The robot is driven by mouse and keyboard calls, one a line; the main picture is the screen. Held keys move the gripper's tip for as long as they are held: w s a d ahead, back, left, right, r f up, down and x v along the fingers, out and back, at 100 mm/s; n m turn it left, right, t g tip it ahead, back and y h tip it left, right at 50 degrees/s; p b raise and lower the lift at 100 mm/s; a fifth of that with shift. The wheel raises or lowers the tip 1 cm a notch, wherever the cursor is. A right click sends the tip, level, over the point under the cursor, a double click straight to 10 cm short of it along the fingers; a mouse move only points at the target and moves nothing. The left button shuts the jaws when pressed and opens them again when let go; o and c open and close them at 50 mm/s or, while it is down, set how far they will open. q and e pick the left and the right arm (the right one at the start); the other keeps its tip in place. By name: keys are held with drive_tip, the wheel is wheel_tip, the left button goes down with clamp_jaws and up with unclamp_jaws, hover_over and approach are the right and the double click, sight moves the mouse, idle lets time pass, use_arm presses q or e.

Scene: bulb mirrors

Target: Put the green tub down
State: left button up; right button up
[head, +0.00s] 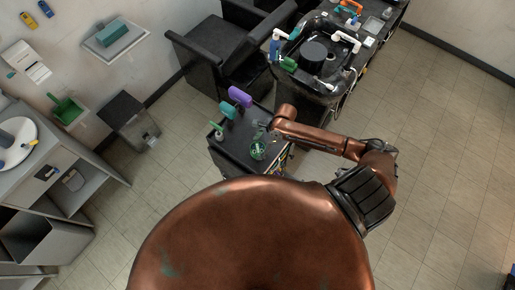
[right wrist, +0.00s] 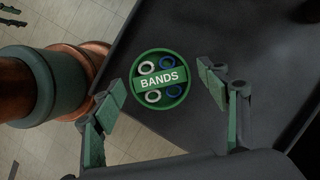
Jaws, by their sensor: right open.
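The green tub (head: 257,151) is small and round and stands upright on the top of a black cart (head: 226,152). In the right wrist view the tub (right wrist: 161,105) shows a "BANDS" label across it and white and blue rings inside. My right gripper (right wrist: 164,86) is open, with one green-padded finger on each side of the tub and gaps visible between fingers and tub. In the head view my right gripper (head: 266,126) is at the cart top, just beyond the tub. My left gripper is not in view.
A black chair (head: 215,50) and a cluttered black station (head: 313,55) are beyond. The cart top near the tub looks clear.

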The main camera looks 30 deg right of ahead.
drive_tip(key=v, duration=1)
